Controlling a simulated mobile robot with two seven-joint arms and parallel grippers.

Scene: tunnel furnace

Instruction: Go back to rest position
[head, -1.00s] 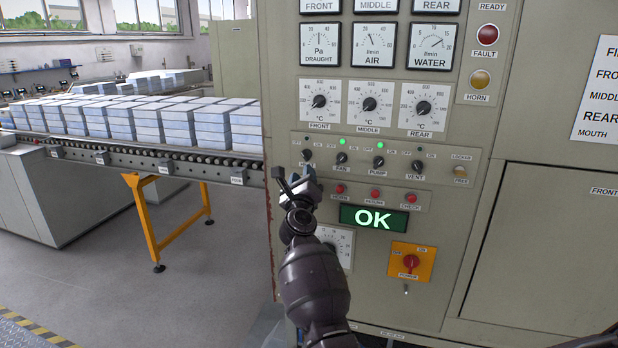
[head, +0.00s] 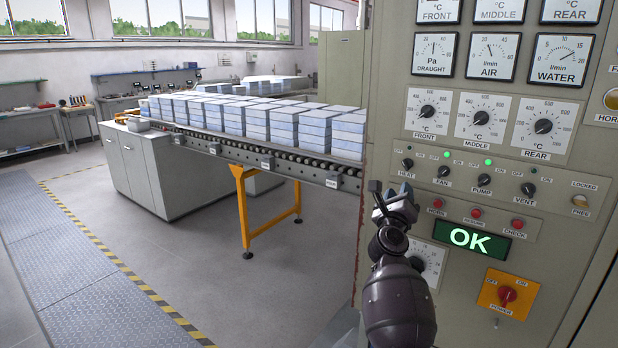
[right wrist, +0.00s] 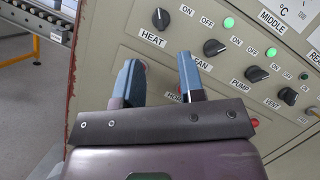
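My right gripper (head: 393,192) is in front of the lower left of the furnace control panel (head: 520,75), just below the HEAT knob (head: 407,163). In the right wrist view my right gripper (right wrist: 160,68) has its two fingers apart with nothing between them. The HEAT knob (right wrist: 160,18) and the FAN knob (right wrist: 213,47) lie beyond the fingertips. The gripper looks apart from the panel, though the exact gap is hard to tell. My left gripper is not in view. My right forearm hides part of a lower dial (head: 428,258).
A green OK display (head: 471,239) and a red POWER switch (head: 508,294) are right of my arm. A roller conveyor (head: 285,160) with stacked pale blocks (head: 290,122) runs behind, on an orange stand (head: 243,210). Open grey floor (head: 190,255) lies left.

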